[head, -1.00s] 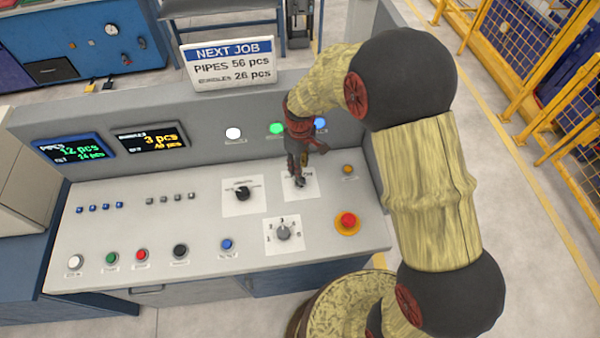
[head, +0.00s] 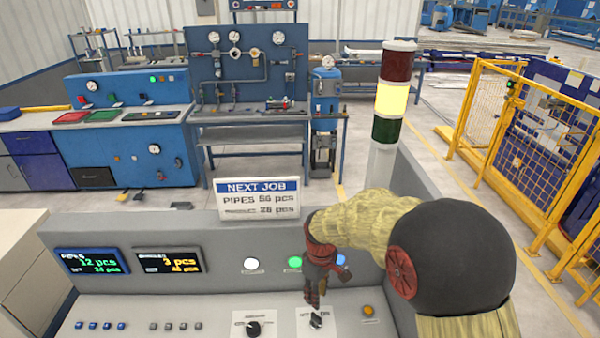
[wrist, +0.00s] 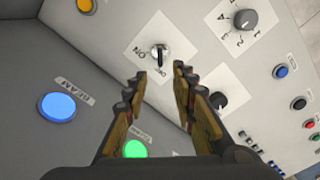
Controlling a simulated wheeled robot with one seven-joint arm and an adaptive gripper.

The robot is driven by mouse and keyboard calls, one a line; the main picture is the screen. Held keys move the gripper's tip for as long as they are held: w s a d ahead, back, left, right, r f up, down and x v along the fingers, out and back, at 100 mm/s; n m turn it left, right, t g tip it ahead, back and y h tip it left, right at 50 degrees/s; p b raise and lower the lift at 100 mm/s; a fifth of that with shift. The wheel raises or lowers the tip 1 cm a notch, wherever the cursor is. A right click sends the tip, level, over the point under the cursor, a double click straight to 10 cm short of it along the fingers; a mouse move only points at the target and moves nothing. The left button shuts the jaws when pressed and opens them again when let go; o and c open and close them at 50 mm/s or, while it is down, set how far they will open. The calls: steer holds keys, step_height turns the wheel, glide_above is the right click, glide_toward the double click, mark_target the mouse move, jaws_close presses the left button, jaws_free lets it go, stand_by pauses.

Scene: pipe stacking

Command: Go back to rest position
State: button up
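My gripper (head: 314,296) is above the control console's sloping panel, just up and left of a small black selector switch (head: 316,321) on a white plate. In the wrist view my gripper (wrist: 160,90) has its two fingers apart with nothing between them. The selector switch (wrist: 160,55) lies beyond the fingertips, apart from them. My arm reaches in from the right of the head view, bent at a large dark joint.
The console (head: 215,293) carries a green button (head: 295,262), a white button (head: 251,264), another black knob (head: 253,328) and a NEXT JOB sign (head: 257,199). A signal tower (head: 391,95) glows yellow. Yellow fencing (head: 535,140) stands at the right.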

steer(key=s+d+r+m+t+b, duration=0.2)
steer(key=s+d+r+m+b, duration=0.1)
steer(key=s, duration=0.4)
steer(key=s+d+r+m+t+b, duration=0.1)
steer(key=s+d+r+m+b, duration=0.2)
steer(key=s+r, duration=0.3)
steer(key=s+d+r+m+t+b, duration=0.2)
steer(key=s+d+r+m+b, duration=0.1)
steer(key=s, duration=0.7)
steer(key=shift+s+d+r+t+b, duration=0.25)
steer(key=shift+d+r+b, duration=0.3)
steer(key=shift+d+r, duration=0.4)
steer(key=shift+a+r, duration=0.1)
